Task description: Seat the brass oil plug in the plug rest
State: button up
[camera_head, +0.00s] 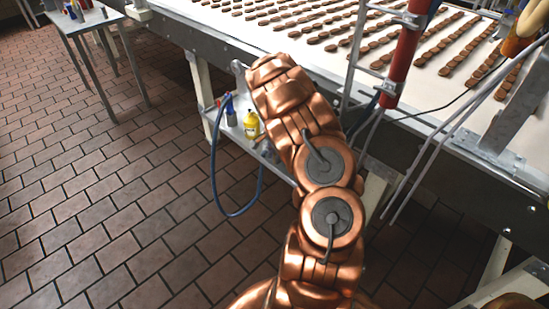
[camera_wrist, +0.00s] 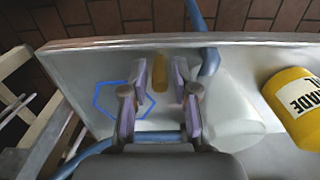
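A small brass-coloured cylinder, seemingly the brass oil plug (camera_wrist: 160,72), is on or just above a grey shelf in the wrist view. My gripper (camera_wrist: 159,70) is open, with one purple-padded finger on each side of the cylinder and a visible gap on both sides. I cannot tell the cylinder's height against the fingertips. A blue hexagon outline (camera_wrist: 97,95) shows on the shelf left of the fingers, partly hidden by the left finger. I cannot tell whether it marks the plug rest. In the head view my arm hides the gripper and plug.
A pale round container (camera_wrist: 235,105) stands close to the right finger, with a yellow labelled container (camera_wrist: 297,105) beyond it. A blue hose (camera_wrist: 207,60) crosses the shelf edge. In the head view the shelf (camera_head: 265,150) sits below the conveyor (camera_head: 310,50).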

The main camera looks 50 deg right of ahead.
grip_shut()
dwell(0.5)
